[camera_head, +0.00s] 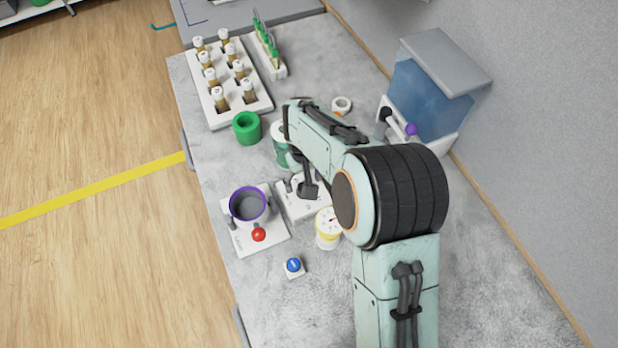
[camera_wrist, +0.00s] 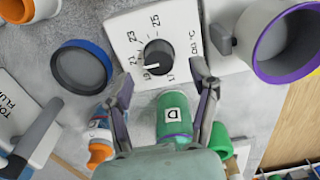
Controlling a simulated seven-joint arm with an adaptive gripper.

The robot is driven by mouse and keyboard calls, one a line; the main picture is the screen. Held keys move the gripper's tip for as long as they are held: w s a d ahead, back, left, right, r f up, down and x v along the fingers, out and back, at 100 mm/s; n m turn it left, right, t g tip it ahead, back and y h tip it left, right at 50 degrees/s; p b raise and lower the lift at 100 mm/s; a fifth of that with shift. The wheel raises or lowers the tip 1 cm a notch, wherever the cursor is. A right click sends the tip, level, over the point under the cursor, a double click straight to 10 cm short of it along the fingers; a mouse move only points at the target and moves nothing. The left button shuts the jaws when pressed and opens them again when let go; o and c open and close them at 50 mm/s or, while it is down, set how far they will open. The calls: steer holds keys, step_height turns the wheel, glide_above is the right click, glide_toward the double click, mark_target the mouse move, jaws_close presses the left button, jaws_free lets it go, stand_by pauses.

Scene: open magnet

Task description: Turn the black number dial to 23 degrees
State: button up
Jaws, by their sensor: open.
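The black number dial (camera_wrist: 159,57) is a round knob with a white pointer line, on a white plate (camera_wrist: 185,22) marked with numbers and °C. The line points left and slightly down, below the 23 and close to the lower numbers around 21 and 19; the exact value is hard to read. My gripper (camera_wrist: 163,76) is open, its two fingers apart at the near edge of the plate, either side of the knob's near side. It holds nothing I can see.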

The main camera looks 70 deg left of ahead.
steer(key=shift+f, duration=1.5)
jaws_close()
steer(key=shift+m, duration=0.4)
steer(key=m, duration=0.3)
steer(key=shift+m, duration=0.4)
steer(key=m, duration=0.5)
